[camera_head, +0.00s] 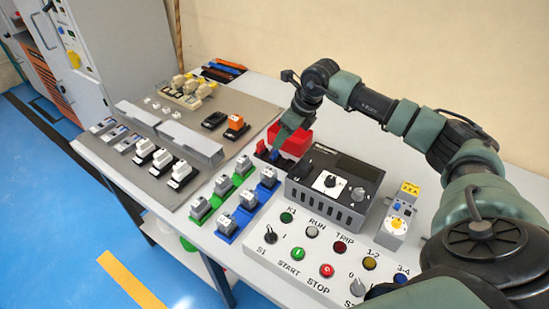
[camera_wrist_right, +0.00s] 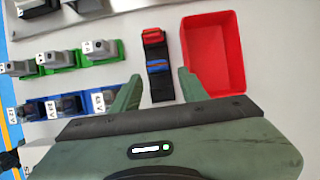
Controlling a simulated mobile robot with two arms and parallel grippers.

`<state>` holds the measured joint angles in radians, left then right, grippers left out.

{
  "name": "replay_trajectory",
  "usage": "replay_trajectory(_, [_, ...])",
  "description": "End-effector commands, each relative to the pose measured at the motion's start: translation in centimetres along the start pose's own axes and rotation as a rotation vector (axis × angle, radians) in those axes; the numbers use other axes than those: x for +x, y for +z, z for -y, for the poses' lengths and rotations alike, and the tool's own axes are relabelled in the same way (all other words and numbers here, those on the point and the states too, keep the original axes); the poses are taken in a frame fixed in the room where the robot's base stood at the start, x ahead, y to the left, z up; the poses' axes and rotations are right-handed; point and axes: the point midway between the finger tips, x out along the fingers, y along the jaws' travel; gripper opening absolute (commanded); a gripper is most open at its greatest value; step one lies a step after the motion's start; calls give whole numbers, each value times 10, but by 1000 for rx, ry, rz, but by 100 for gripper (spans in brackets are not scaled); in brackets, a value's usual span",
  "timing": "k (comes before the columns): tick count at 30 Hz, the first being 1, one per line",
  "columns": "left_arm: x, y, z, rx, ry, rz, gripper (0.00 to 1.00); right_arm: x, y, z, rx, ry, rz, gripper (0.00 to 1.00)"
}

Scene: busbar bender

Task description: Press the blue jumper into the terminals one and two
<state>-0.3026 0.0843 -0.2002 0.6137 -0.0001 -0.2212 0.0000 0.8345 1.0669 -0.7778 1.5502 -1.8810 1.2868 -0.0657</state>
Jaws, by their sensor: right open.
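The blue jumper (camera_wrist_right: 157,68) lies across a black holder strip (camera_wrist_right: 162,90), below a red jumper (camera_wrist_right: 152,37) in the right wrist view. In the head view the blue jumper (camera_head: 275,155) shows small, beside the red one (camera_head: 261,146). My right gripper (camera_wrist_right: 158,84) is open and empty; its two fingers stand either side of the strip, just short of the blue jumper. It also shows in the head view (camera_head: 281,140), above the strip. Grey terminal-like blocks sit on green (camera_head: 223,186) and blue (camera_head: 248,200) bases; I cannot tell which are terminals one and two.
A red bin (camera_head: 296,143) stands close beside the strip, right of the fingers in the wrist view (camera_wrist_right: 217,60). A black control unit (camera_head: 333,186) and a button panel (camera_head: 320,259) are nearer. A grey board (camera_head: 165,182) with several parts lies left.

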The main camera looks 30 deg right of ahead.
Motion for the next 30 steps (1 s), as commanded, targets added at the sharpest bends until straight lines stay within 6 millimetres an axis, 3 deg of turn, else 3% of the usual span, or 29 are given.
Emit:
replay_trajectory(5, [-7,-14,-2,-2,2,-21,36,19,2,-1,1,3,-1,44])
replay_trajectory(15, [-20,-13,-4,-3,5,-18,36,65,5,-5,2,3,-1,44])
replay_trajectory(24, [-20,-9,-4,-3,5,-12,36,71,4,-4,0,0,-2,44])
replay_trajectory(29, [-20,-8,-4,-3,5,-11,36,71,4,-4,0,1,-1,2])
replay_trajectory(30, [-20,-8,-4,-3,5,-11,36,71,4,-4,0,1,-1,0])
